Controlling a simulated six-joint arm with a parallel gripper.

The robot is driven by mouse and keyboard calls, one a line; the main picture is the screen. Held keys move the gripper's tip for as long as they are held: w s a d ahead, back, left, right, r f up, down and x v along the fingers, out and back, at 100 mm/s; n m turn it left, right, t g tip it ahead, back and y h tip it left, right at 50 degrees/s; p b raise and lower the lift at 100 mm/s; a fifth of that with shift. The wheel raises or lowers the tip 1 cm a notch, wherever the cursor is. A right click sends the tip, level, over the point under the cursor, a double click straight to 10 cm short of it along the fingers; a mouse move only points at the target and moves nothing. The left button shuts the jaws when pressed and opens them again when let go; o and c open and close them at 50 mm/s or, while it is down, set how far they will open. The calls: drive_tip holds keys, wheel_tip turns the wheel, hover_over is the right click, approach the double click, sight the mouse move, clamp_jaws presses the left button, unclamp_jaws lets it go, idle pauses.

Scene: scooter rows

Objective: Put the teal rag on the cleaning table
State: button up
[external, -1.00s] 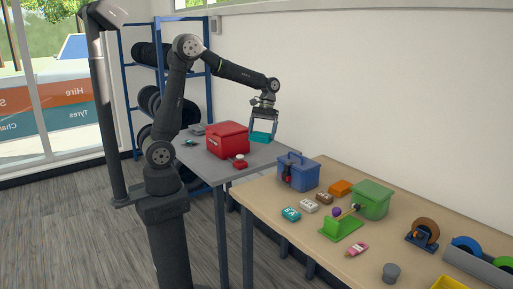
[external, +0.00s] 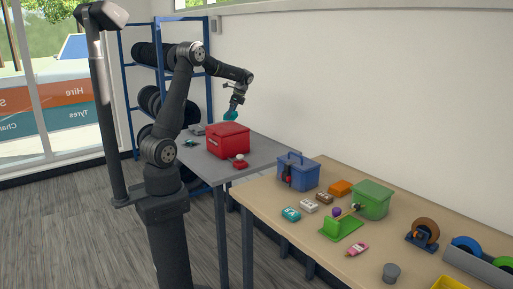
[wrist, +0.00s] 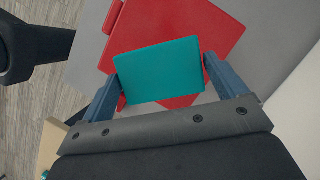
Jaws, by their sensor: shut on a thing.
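My gripper (external: 234,104) is shut on the teal rag (external: 230,115). It holds the rag just above the red box in the picture. In the wrist view the rag (wrist: 160,72) is a flat teal rectangle between the two fingers, with the red box (wrist: 228,30) below and behind it. The red box also shows in the external view (external: 228,141), on the grey table (external: 262,152). The exact gap between rag and box cannot be told. No label shows which table is the cleaning table.
Dark items (external: 191,143) lie at the grey table's left. The wooden table (external: 300,245) holds a blue toolbox (external: 298,174), a green box (external: 371,200) and several small blocks. A blue tyre rack (external: 160,90) stands behind.

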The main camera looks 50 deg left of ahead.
drive_tip(key=s+a+m+t, duration=0.1)
drive_tip(key=s+a+m, duration=0.25)
drive_tip(key=a, duration=0.55)
drive_tip(key=s+a+m+t+y, duration=0.15)
drive_tip(key=s+a, duration=0.35)
drive_tip(key=a, duration=0.5)
drive_tip(key=s+a+m+t, duration=0.1)
drive_tip(key=s+a+m, duration=0.35)
drive_tip(key=a, duration=0.45)
wheel_tip(320, 180, down, 9)
drive_tip(key=shift+n+h, duration=0.25)
drive_tip(key=shift+n, duration=0.1)
drive_tip(key=s+a+f, duration=0.2)
drive_tip(key=a, duration=0.1)
drive_tip(key=s+a+f, duration=0.1)
drive_tip(key=a+f, duration=0.1)
drive_tip(key=a, duration=0.1)
drive_tip(key=s+a+f, duration=0.2)
drive_tip(key=a+f, duration=0.1)
drive_tip(key=shift+s+a, duration=0.25)
drive_tip(key=shift+s, duration=0.05)
drive_tip(key=shift+f, duration=2.05)
drive_tip(key=shift+f, duration=0.1)
